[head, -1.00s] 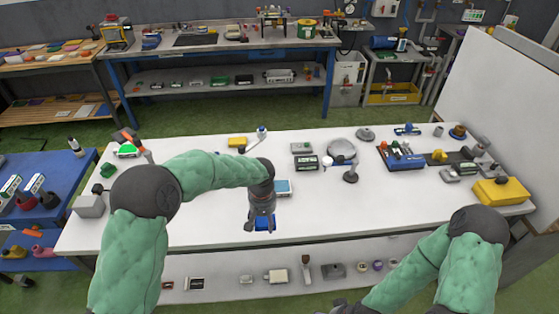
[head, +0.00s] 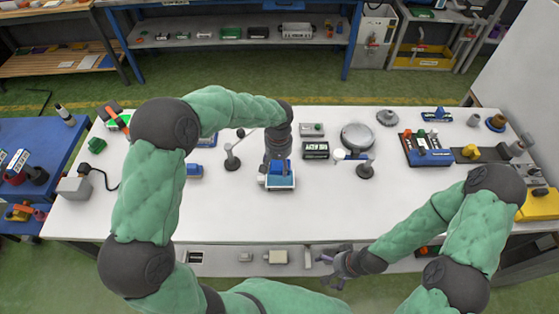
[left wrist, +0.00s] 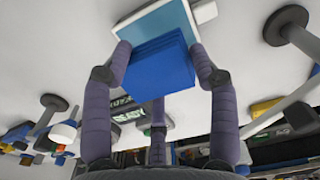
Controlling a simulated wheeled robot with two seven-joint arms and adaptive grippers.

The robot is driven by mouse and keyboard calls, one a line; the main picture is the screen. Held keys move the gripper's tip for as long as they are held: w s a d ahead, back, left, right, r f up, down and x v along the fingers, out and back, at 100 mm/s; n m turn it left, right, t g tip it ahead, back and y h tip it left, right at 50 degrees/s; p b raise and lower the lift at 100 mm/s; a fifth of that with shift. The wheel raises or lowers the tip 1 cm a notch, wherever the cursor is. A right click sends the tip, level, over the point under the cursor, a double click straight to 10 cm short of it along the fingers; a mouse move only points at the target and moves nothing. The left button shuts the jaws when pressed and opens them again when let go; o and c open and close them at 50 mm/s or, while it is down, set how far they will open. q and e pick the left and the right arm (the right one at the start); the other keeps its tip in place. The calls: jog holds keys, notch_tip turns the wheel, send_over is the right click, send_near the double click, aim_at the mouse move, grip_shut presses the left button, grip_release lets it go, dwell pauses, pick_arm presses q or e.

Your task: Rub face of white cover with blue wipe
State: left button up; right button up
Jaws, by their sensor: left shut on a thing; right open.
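The blue wipe (head: 281,167) is a folded blue block held in my left gripper (head: 279,160). In the left wrist view the wipe (left wrist: 160,65) sits between the fingers. The white cover (head: 281,188), white-edged with a light blue face, lies on the table directly below the wipe. In the left wrist view the cover (left wrist: 155,24) shows just beyond the wipe, which overlaps part of its face. I cannot tell whether they touch. My right gripper (head: 335,263) is open and empty, low at the table's front edge.
Small dark boxes (head: 316,150) and a round grey disc on a stand (head: 357,137) are right of the cover. A small lamp-like stand (head: 233,160) is to its left. A blue tool tray (head: 427,150) lies further right. The front of the white table (head: 230,220) is clear.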

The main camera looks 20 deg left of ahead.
aim_at(279, 178)
pick_arm(q)
jog(key=shift+f, duration=0.15)
jog(key=shift+f+b, duration=1.85)
jog(key=shift+f, duration=0.4)
jog(key=shift+f+b, duration=0.35)
jog(key=shift+f, duration=0.2)
jog(key=shift+r, duration=0.1)
jog(key=shift+r+p, duration=2.2)
jog(key=shift+r, duration=1.25)
